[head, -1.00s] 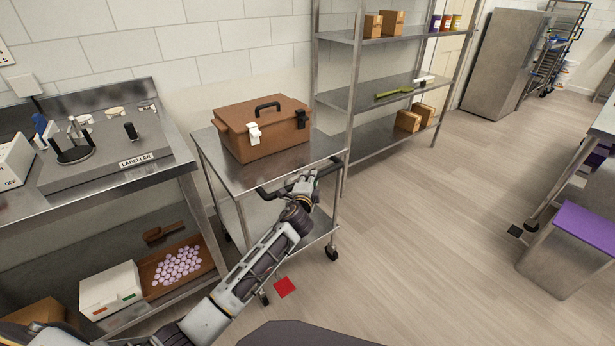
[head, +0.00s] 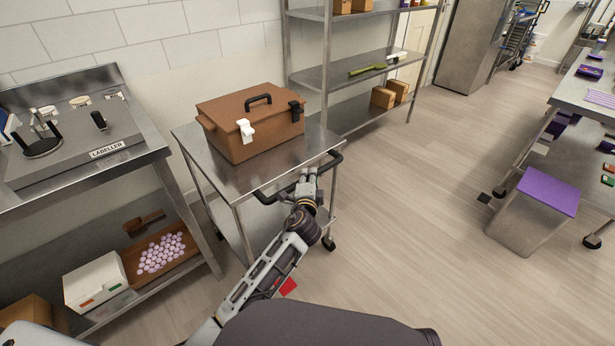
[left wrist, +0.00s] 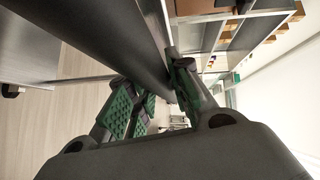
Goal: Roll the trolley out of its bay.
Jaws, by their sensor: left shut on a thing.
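The trolley is a steel two-shelf cart on castors; its top (head: 205,157) shows left of centre in the head view. My left gripper (head: 309,176) is at the right part of this bar. In the left wrist view the dark bar (left wrist: 112,42) runs in between the green-padded fingers (left wrist: 160,98), and the gripper is shut on it. My arm hides part of the lower shelf and castors. My right gripper is out of view.
The labeller bench (head: 100,173) stands close on the left and a steel shelf rack (head: 335,72) behind right. A purple-topped bin (head: 545,192) and a table stand right. Floor between is clear.

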